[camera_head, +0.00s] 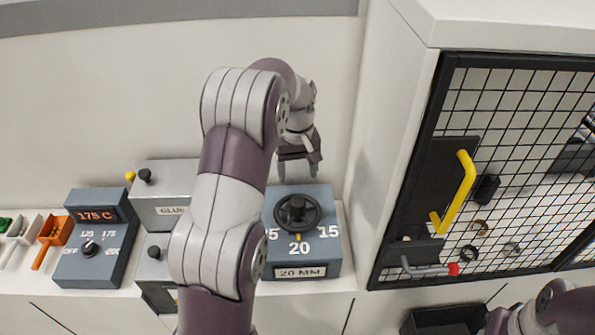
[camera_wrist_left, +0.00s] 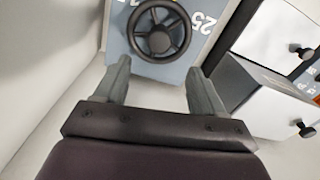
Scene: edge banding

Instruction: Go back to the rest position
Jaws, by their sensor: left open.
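My left gripper (camera_head: 298,172) hangs above and behind the blue-grey thickness dial box (camera_head: 328,262), with its fingers pointing down. The box carries a black handwheel (camera_head: 297,213), numbers including 20 and 15, and a "20 MM" label. In the left wrist view, my left gripper (camera_wrist_left: 160,75) has its fingers spread apart with nothing between them. The handwheel (camera_wrist_left: 159,32) shows just past the fingertips, apart from them. Part of the dial box is hidden behind my left arm. My right gripper is out of view; only part of my right arm shows at the lower right.
A temperature box (camera_head: 95,262) reading 175 C and a grey glue unit (camera_head: 160,184) stand left on the white counter. Small coloured scoops (camera_head: 50,231) lie at far left. A mesh-fronted cabinet (camera_head: 425,30) with a yellow handle (camera_head: 464,180) stands right, with a dark bin (camera_head: 445,322) below.

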